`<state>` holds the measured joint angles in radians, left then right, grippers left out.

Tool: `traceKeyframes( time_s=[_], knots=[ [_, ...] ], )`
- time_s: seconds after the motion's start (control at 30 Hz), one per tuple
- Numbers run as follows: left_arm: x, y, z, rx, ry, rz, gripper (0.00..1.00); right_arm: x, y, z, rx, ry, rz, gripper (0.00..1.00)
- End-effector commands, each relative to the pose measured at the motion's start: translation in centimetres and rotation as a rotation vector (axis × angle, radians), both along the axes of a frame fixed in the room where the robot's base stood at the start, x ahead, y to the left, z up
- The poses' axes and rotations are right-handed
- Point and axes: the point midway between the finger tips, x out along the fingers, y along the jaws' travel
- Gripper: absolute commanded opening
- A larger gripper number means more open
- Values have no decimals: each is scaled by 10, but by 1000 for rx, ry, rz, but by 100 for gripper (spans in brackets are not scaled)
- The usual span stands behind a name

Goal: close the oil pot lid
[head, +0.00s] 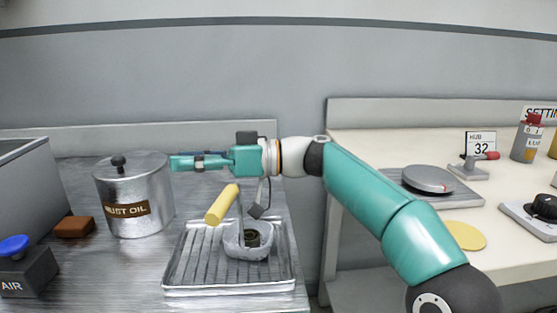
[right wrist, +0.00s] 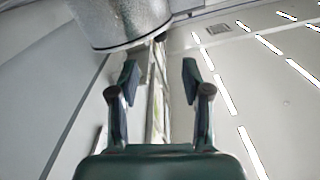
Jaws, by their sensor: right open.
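The oil pot (head: 134,192) is a shiny metal pot with a brown label ending in "OIL", upright on the steel bench at left. Its metal lid (head: 145,164) has a black knob (head: 118,160) that sits left of the middle; I cannot tell whether the lid is fully seated. My right gripper (head: 183,162) reaches in from the right at lid height, beside the pot's right rim. In the right wrist view the gripper (right wrist: 159,78) has its fingers apart with nothing between them, and the pot (right wrist: 118,20) shows just beyond the fingers. My left gripper is out of view.
A ribbed tray (head: 185,268) holding a small container (head: 240,248) and a yellow-handled tool (head: 221,204) lies below my right arm. A brown block (head: 75,227) and a blue-knobbed box (head: 25,272) stand left of the pot. A second bench (head: 380,142) is at right.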

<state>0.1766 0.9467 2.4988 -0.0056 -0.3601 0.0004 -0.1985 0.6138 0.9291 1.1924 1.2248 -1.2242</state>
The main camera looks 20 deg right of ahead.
Motion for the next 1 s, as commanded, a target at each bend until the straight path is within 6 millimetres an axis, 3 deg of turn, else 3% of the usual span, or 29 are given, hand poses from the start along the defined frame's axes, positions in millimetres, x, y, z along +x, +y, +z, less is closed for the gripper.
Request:
traceKeyframes(
  time_s=[1.0],
  knots=[
    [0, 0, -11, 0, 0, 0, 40, -13, -71, 2, 3, -2, -1, 48]
  ],
)
